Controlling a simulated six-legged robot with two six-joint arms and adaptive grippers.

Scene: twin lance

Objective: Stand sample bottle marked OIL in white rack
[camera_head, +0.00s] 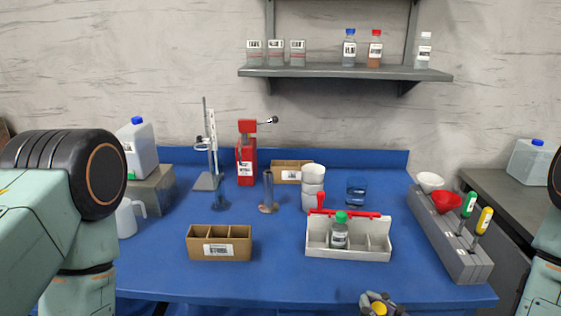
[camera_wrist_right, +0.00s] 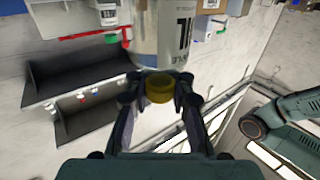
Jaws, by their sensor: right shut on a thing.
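The white rack (camera_head: 375,256) stands on the blue bench, right of centre. A green-capped bottle (camera_head: 339,235) stands upright in one of its left compartments, and compartments to its right look empty. My right gripper (camera_head: 379,303) is at the bottom edge, in front of the rack and apart from it. In the wrist view my right gripper (camera_wrist_right: 160,92) is shut on a bottle (camera_wrist_right: 165,35) at its yellow cap (camera_wrist_right: 159,86). Large letters show on its label, seemingly ending in "IL"; the rest is hidden. My left gripper is out of view.
A red bar (camera_head: 345,213) lies behind the rack's front. A brown divided box (camera_head: 220,257) stands left of it. A grey block with funnels (camera_head: 448,240) is at the right. White cups (camera_head: 313,185) stand behind the rack. Bench between box and rack is clear.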

